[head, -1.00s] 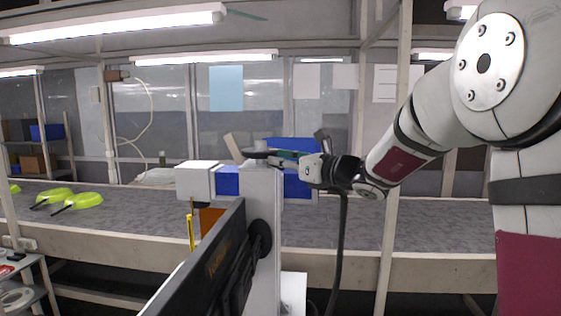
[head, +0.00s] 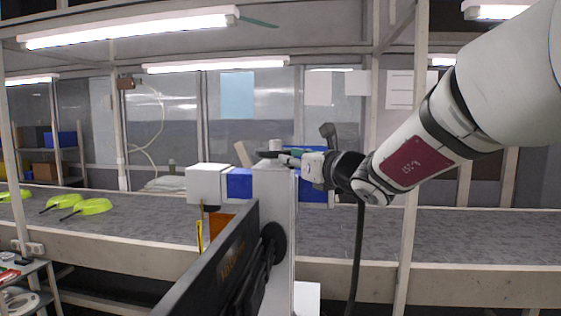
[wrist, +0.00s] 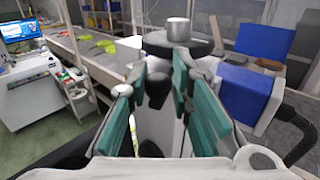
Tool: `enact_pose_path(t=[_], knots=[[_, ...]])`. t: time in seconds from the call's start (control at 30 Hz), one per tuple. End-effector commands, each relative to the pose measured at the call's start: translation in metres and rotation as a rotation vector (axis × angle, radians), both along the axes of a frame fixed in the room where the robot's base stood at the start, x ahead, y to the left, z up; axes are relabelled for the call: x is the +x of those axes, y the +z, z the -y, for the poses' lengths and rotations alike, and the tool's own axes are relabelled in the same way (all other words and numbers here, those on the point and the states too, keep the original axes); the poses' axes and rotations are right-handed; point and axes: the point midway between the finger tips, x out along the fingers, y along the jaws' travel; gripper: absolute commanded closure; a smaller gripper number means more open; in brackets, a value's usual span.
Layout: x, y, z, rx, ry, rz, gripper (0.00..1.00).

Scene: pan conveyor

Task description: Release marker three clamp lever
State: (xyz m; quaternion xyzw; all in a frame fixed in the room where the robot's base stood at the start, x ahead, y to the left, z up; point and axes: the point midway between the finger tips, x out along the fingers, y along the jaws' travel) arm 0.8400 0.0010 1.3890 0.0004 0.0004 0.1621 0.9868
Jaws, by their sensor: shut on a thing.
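My gripper (wrist: 165,105) has teal finger pads and reaches in from the right at the top of a white post (head: 275,225). A dark clamp lever (wrist: 158,90) with a rounded end lies between the pads, and the gripper is shut on it. A dark round disc with a metal knob (wrist: 178,32) tops the post; the disc also shows in the head view (head: 272,154). My gripper hides part of the lever in the head view. I see no readable marker number.
A grey conveyor (head: 130,218) runs behind the post, with several green pans (head: 92,206) at its left. A blue box-like part (wrist: 245,95) is close beside the gripper. A black panel (head: 225,265) stands in front. A vertical frame post (head: 412,230) is near my arm.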

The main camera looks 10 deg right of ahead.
Motion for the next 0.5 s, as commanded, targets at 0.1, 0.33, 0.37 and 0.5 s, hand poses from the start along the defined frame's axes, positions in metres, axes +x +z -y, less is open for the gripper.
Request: enact_pose_path(t=[0.1,0.33,0.37,0.5], knots=[[0.0001,0.0035,-0.0117,0.002,0.024,0.009,0.63],[0.0001,0.0021,-0.0087,0.001,0.018,0.005,0.63],[0.0002,0.0019,-0.0083,0.002,0.017,0.005,0.63],[0.0001,0.0012,-0.0068,0.001,0.014,0.003,0.63]])
